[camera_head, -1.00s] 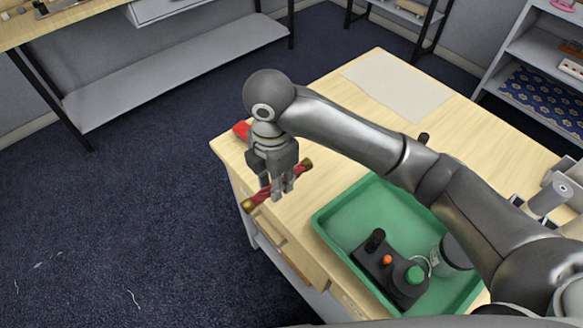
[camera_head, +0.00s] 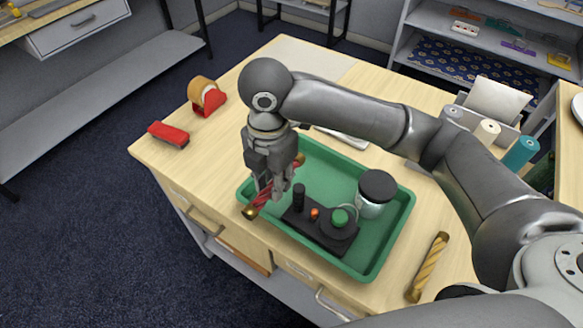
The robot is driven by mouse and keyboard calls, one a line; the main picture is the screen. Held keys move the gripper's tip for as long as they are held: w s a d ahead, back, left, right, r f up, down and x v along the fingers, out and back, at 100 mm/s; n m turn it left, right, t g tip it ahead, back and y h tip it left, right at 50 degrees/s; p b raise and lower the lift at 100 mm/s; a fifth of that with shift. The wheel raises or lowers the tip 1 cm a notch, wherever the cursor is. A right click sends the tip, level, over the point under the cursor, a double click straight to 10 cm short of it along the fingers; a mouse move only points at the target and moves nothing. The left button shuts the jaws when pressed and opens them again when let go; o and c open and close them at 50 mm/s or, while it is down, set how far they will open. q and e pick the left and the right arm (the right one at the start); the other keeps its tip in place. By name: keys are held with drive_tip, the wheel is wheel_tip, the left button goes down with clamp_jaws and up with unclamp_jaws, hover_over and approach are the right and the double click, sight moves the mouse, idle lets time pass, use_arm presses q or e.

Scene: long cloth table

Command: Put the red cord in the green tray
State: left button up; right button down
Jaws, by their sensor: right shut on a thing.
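The red cord (camera_head: 261,199) is a short twisted red length with brass-coloured ends. My right gripper (camera_head: 270,196) is shut on it near its middle. The cord is tilted, with its lower end to the left, and it shows over the left part of the green tray (camera_head: 389,236). I cannot tell how high above the tray it is. The tray lies on the wooden table and holds a black device (camera_head: 321,229) with a green knob and an orange button, and a jar (camera_head: 375,194) with a dark lid. My left gripper is not in view.
A tape dispenser (camera_head: 206,97) and a red block-like brush (camera_head: 168,134) lie at the table's left. A yellow cord (camera_head: 428,267) lies right of the tray. Coloured rolls (camera_head: 521,153) stand at the right. The tray's far middle looks free.

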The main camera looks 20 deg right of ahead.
drive_tip(key=w+d+f, duration=0.1)
drive_tip(key=w+f, duration=0.1)
drive_tip(key=w, duration=0.1)
drive_tip(key=w+d+f+p, duration=0.1)
drive_tip(key=w+f, duration=0.2)
drive_tip(key=w+d+f, duration=0.2)
drive_tip(key=w, duration=0.1)
drive_tip(key=shift+w+f, duration=0.1)
drive_tip(key=shift+f, duration=0.15)
drive_tip(key=shift+w+f, duration=0.1)
drive_tip(key=shift+f, duration=0.1)
drive_tip(key=f+p, duration=0.1)
drive_tip(key=f, duration=0.1)
drive_tip(key=shift+w+d+f+p, duration=0.2)
drive_tip(key=shift+f+p, duration=0.2)
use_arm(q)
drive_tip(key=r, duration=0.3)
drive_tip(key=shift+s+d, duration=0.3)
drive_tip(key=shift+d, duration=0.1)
use_arm(e)
drive_tip(key=shift+f, duration=0.4)
drive_tip(key=shift+f, duration=0.15)
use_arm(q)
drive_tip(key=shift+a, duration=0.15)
use_arm(e)
drive_tip(key=c, duration=1.5)
unclamp_jaws()
